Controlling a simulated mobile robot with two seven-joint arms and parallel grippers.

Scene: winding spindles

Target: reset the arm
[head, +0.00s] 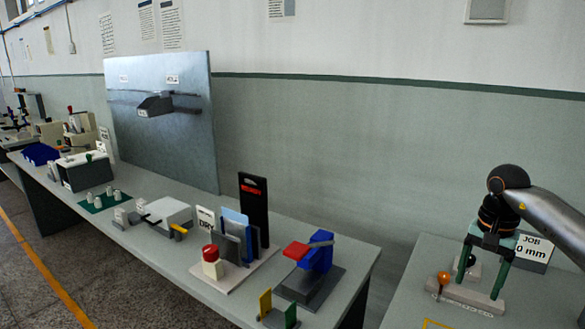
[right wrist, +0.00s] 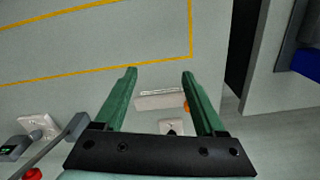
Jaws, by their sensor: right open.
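My right gripper (head: 478,288) is open above the right table in the head view, pointing down. Its two green fingers also show in the right wrist view (right wrist: 160,72), apart and with nothing clamped between them. A small device with a pale base (head: 460,294) stands under and between the fingers. An orange ball knob (head: 443,277) sits on its left; in the wrist view the orange (right wrist: 186,106) is partly hidden by the finger. A dark round knob (head: 471,260) shows behind the fingers. Whether either finger touches the device, I cannot tell. My left gripper is out of view.
A JOB sign (head: 535,247) reading "0 mm" stands behind the gripper. A yellow outline (right wrist: 190,30) marks clear tabletop. Left of a gap, another table holds a blue device with a red lever (head: 297,250), a card rack (head: 236,240) and a red button (head: 211,253).

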